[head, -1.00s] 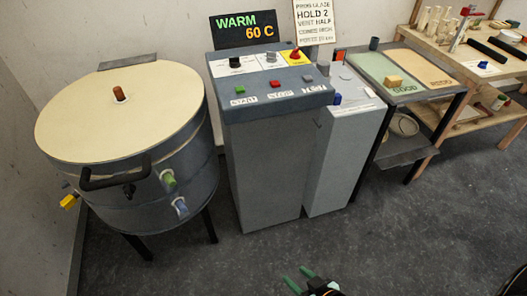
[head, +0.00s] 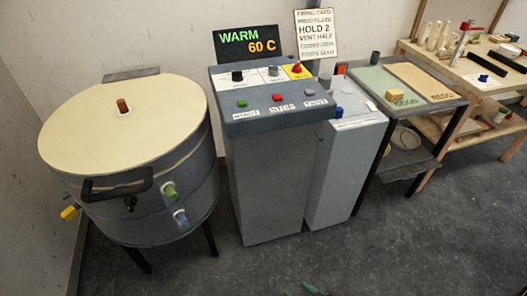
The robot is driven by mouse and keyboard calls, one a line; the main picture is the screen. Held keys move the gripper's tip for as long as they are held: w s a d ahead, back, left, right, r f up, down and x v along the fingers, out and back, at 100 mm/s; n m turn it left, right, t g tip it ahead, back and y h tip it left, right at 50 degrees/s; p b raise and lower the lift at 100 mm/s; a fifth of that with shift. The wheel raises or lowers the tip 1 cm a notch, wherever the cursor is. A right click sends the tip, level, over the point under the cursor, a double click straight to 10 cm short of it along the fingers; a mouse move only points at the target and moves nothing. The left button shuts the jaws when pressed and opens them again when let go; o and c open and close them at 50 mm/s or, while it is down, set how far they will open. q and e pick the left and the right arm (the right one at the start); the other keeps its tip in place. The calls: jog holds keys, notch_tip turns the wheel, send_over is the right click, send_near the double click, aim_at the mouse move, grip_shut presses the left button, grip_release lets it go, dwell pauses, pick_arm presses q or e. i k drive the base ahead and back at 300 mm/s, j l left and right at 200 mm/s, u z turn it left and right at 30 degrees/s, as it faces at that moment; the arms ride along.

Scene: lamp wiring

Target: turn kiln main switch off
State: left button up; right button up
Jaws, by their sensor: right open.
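The kiln control console (head: 265,180) is a grey cabinet in the middle of the head view. A red knob on a yellow plate (head: 296,68) sits at the back right of its sloped top and looks like the main switch; its label is too small to read. The kiln (head: 125,125), a round grey drum with a cream lid, stands to the left. The display (head: 246,43) reads WARM 60 C. My right gripper (head: 299,290) shows only its green fingertips at the bottom edge, apart and empty, well in front of the console. My left gripper is out of view.
The console top also carries a black knob (head: 237,76), a grey knob (head: 272,70), and green (head: 242,103), red (head: 277,97) and grey (head: 308,92) buttons. A lower grey cabinet (head: 335,175) adjoins on the right. The floor in front is clear.

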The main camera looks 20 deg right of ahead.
aim_at(298, 68)
jog(key=i+l+u, duration=0.15)
jog(key=l+u, duration=0.15)
jog(key=l, duration=0.3)
jog(key=l+u, duration=0.25)
jog(key=l, duration=0.35)
jog(key=i, duration=0.1)
